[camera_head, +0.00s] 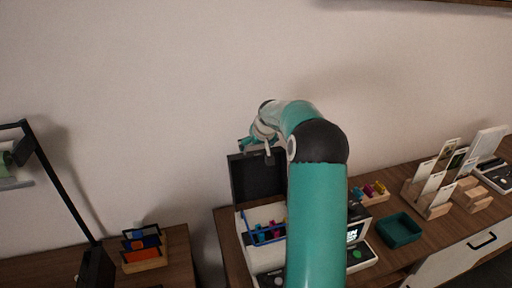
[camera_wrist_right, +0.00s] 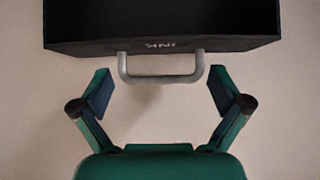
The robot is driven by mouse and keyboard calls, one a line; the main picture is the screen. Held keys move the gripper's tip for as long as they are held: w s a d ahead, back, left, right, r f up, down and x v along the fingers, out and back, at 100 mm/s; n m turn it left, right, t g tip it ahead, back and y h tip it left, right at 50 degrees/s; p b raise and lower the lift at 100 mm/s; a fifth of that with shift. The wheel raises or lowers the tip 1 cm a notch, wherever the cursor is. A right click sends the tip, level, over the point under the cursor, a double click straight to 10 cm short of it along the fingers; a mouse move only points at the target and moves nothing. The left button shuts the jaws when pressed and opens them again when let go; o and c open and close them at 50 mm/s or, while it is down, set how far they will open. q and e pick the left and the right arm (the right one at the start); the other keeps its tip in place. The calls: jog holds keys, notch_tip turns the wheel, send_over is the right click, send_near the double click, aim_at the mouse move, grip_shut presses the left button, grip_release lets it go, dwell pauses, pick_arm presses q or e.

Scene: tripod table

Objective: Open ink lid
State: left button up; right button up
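The ink lid (camera_head: 257,177) is a dark panel standing upright at the back of the white printer (camera_head: 262,255). In the right wrist view the lid (camera_wrist_right: 160,22) shows the word INK and a grey U-shaped handle (camera_wrist_right: 160,78). My right gripper (camera_head: 257,146) is at the lid's upper edge. In the wrist view its teal fingers (camera_wrist_right: 160,92) are spread wide, one on each side of the handle, apart from it. Below the lid, an open bay with a blue frame and coloured cartridges (camera_head: 268,232) shows. My arm hides the printer's middle. My left gripper is not in view.
A teal tray (camera_head: 400,230) and a wooden holder with coloured pieces (camera_head: 370,192) stand right of the printer. Wooden card stands (camera_head: 432,195) are further right. A side table at left holds a card holder (camera_head: 143,252). A wall is behind.

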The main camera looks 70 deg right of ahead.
jog(key=shift+f, duration=0.1)
jog(key=v, duration=1.2)
jog(key=shift+d, duration=0.1)
dwell(0.3)
